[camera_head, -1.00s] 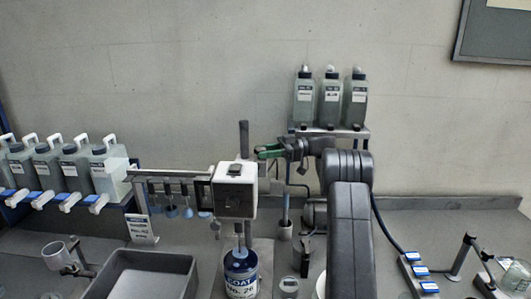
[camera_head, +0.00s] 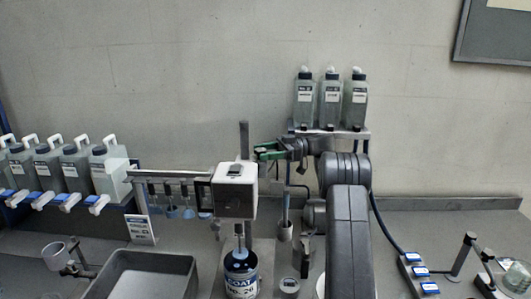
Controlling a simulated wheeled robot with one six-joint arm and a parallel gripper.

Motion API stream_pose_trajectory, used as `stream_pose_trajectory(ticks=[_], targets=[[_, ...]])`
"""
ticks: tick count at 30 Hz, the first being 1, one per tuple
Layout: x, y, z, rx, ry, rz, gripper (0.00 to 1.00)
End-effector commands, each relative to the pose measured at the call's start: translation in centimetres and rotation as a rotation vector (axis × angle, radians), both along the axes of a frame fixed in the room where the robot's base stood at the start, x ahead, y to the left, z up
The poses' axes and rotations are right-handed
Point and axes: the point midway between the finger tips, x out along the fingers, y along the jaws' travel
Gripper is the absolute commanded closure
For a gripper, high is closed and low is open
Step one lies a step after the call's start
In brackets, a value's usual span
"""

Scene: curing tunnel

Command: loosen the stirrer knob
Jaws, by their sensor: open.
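The stirrer is a white box-shaped head (camera_head: 235,191) on a dark upright post (camera_head: 244,140), with its shaft reaching down to a blue labelled can (camera_head: 240,274). I cannot pick out its knob for certain; it is too small or hidden by the head or my gripper. My gripper (camera_head: 259,152), with green fingers, points left beside the post, above and a little right of the stirrer head. It is open and nothing shows between its fingers. I cannot tell whether it touches the post.
Three bottles (camera_head: 331,104) stand on a raised shelf (camera_head: 345,131) behind my arm. White-handled jugs (camera_head: 110,170) line the left side. Small tools hang from a rail (camera_head: 165,175) left of the stirrer. A grey tray (camera_head: 180,262) lies front left.

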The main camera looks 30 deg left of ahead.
Motion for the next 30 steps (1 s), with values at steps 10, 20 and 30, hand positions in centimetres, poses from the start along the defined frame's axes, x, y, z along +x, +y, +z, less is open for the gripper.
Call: stream_pose_trajectory(ticks=[10, 20, 30], targets=[[0.0, 0.0, 4.1, 0.003, -0.007, 0.001, 0.44], [0.0, 0.0, 9.3, 0.001, -0.002, 0.000, 0.44], [0.0, 0.0, 10.0, 0.000, 0.000, 0.000, 0.44]])
